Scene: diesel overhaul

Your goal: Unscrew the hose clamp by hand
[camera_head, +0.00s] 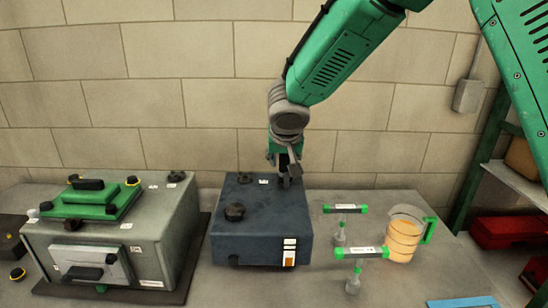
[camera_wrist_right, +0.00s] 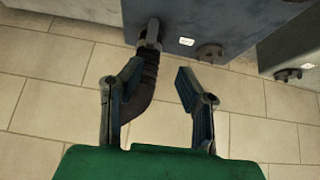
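My right gripper (camera_head: 285,160) hangs pointing down at the back edge of a dark blue box (camera_head: 250,238). In the right wrist view its two fingers (camera_wrist_right: 159,78) are spread apart with nothing clamped between them. A dark curved hose (camera_wrist_right: 139,98) runs up past the left finger to the blue box's face (camera_wrist_right: 222,15). A grey clamp-like fitting with a tab (camera_wrist_right: 151,33) sits where the hose meets the box, just beyond the fingertips. I cannot tell whether the left finger touches the hose. In the head view the gripper largely hides this spot. My left gripper is not in view.
A grey housing (camera_head: 165,225) with green covers stands at left on the bench. At right are two green-handled tools (camera_head: 352,252) and a jug of orange liquid (camera_head: 402,240). A brick wall (camera_head: 200,70) is close behind. A dark knob (camera_head: 235,211) sits on the blue box.

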